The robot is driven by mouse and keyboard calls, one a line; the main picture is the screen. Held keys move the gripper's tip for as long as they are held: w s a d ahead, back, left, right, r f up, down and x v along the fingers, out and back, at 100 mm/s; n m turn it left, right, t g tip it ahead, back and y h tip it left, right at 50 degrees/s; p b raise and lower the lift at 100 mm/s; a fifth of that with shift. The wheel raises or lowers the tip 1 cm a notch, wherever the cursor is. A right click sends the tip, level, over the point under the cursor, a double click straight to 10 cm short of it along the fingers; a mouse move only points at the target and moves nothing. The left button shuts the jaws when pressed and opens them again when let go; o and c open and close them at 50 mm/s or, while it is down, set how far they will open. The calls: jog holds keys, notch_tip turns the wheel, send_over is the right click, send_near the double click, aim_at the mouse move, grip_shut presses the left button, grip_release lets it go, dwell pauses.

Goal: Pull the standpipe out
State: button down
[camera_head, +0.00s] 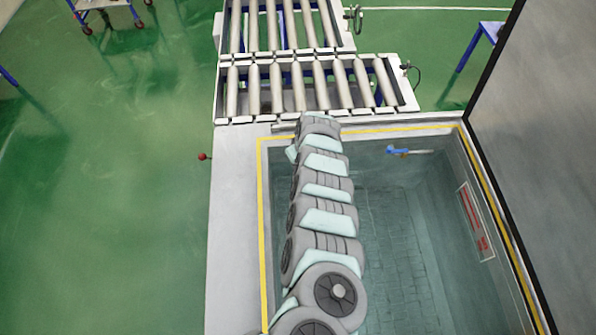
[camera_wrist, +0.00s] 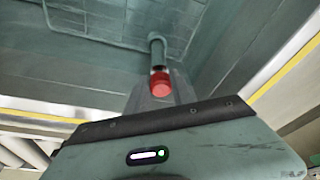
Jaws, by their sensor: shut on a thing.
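In the wrist view, the standpipe (camera_wrist: 157,52) is a grey-green pipe with a red top (camera_wrist: 160,86). Its grey part runs away from me toward the tank's tiled inside. My gripper (camera_wrist: 160,96) is shut at the red top, and grey finger parts show around it. The dark edge of my gripper's housing hides the rest of the fingers. In the head view, my grey arm stretches along the tank's left side, and neither my gripper nor the standpipe can be made out there. I cannot tell whether the pipe's lower end is seated.
The tank (camera_head: 263,215) has a yellow-lined rim. A blue-handled valve (camera_head: 398,152) sits inside its far wall, and a red-marked label (camera_head: 475,222) is on the right wall. Roller conveyors (camera_head: 310,88) stand beyond. A dark panel (camera_head: 555,150) rises at the right. The tank's middle looks clear.

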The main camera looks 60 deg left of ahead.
jog(key=shift+r, duration=0.1)
jog(key=shift+r+p, duration=1.7)
jog(key=shift+r, duration=0.7)
